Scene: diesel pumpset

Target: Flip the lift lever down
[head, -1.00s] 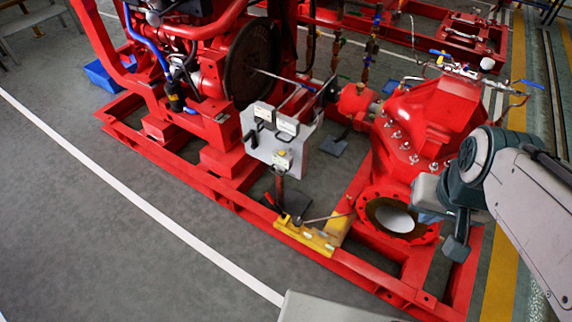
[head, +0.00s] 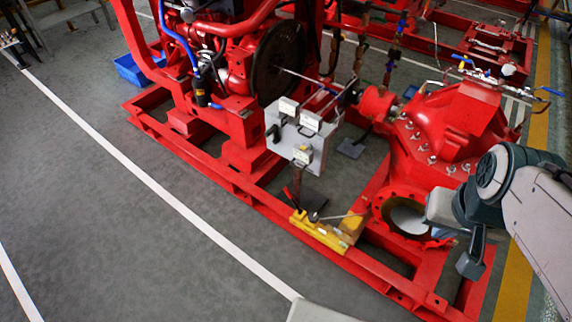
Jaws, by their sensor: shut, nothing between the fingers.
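A grey upright panel (head: 297,140) stands in front of the red engine, left of my arm. It carries white-labelled boxes (head: 310,121) and a dark lever handle (head: 273,132) at its left edge. Another small lever, partly red (head: 290,196), shows below the panel near its post. Which of these is the lift lever I cannot tell from this distance. My gripper (head: 470,264) is at the right, hanging low beside the round flange of the red pump, well apart from the panel. It looks shut and empty; its fingertips are small and hard to make out.
The red pump casing (head: 465,120) and its open flange (head: 405,214) lie between my arm and the panel. A yellow bracket (head: 318,233) with a thin rod sits on the red base frame (head: 235,190). Grey floor is clear at the front left.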

